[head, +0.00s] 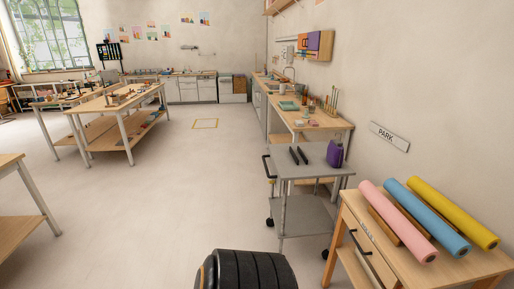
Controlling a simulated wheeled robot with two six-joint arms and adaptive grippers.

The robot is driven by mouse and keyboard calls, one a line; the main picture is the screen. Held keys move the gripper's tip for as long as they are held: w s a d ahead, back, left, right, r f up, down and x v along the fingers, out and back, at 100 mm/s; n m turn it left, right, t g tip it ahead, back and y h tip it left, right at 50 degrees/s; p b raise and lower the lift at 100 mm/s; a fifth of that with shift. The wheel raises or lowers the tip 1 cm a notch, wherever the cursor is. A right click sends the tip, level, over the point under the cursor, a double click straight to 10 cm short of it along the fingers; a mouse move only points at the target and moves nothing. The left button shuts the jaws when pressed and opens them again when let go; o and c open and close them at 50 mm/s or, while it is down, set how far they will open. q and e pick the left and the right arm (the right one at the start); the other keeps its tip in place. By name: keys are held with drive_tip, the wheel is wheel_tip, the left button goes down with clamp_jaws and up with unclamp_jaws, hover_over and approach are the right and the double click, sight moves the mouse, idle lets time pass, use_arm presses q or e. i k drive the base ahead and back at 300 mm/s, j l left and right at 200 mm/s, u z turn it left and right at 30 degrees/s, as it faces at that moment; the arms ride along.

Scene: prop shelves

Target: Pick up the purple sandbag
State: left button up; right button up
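The purple sandbag (335,154) stands upright on the top shelf of a grey metal trolley (312,171), near its right side. It looks small and has a dark loop or handle at its top. Neither of my grippers shows in the head view. Nothing is seen touching the sandbag.
Two dark bars (298,156) lie on the trolley beside the sandbag. A wooden table (372,236) with pink, blue and yellow rolls stands nearer at the right. A long workbench (318,126) runs behind the trolley. Open floor (170,195) lies left of the trolley.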

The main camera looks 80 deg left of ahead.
sight(335, 156)
drive_tip(key=u, duration=1.9)
drive_tip(key=i+z, duration=0.4)
drive_tip(key=i+j+z, duration=0.1)
drive_tip(key=i+z, duration=0.25)
drive_tip(key=i+j+z, duration=0.2)
drive_tip(key=z, duration=0.2)
